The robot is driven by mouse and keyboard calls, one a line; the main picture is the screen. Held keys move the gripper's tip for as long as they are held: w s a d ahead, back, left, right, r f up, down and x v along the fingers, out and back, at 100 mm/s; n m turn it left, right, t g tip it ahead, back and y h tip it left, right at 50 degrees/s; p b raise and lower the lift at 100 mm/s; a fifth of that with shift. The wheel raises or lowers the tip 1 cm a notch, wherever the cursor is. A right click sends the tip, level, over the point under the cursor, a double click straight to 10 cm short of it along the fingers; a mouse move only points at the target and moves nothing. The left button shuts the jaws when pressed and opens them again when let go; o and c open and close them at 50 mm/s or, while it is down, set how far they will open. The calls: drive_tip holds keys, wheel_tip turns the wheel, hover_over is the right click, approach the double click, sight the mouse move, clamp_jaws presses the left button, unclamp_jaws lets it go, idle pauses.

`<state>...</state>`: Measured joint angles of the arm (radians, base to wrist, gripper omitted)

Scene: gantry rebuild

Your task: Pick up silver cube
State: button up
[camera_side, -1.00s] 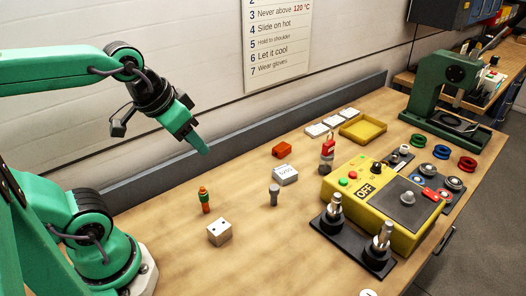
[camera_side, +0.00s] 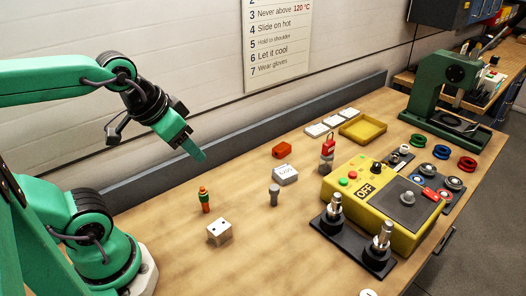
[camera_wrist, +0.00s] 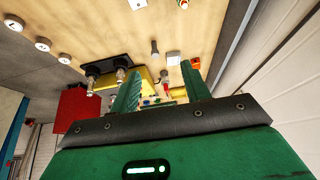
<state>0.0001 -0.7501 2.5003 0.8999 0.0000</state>
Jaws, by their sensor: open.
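A small pale silver-grey cube (camera_side: 219,231) with dark dots on its faces sits on the wooden bench in the side view, near my arm's base. In the wrist view, what looks like the same cube (camera_wrist: 183,4) is cut off by the top edge. My gripper (camera_side: 201,156) hangs in the air above and behind the cube, well apart from it. In the wrist view, my gripper's two green fingers (camera_wrist: 160,68) stand apart with nothing held between them.
A green-and-orange cylinder (camera_side: 205,200) stands just behind the cube, and a grey peg (camera_side: 274,195) to its right. A white labelled box (camera_side: 285,175), an orange block (camera_side: 282,149) and a yellow control box (camera_side: 385,205) lie further right. Bare bench lies in front of the cube.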

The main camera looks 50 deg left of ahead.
drive_tip(key=shift+o, duration=1.2)
drive_tip(key=n+g, duration=0.1)
drive_tip(key=g, duration=0.4)
hover_over(219, 226)
wheel_tip(219, 226, down, 15)
drive_tip(key=shift+w, duration=0.1)
drive_tip(key=shift+d+f+g, duration=0.1)
drive_tip(key=shift+f+g, duration=0.2)
drive_tip(key=shift+f, duration=0.25)
drive_tip(key=shift+f, duration=1.3)
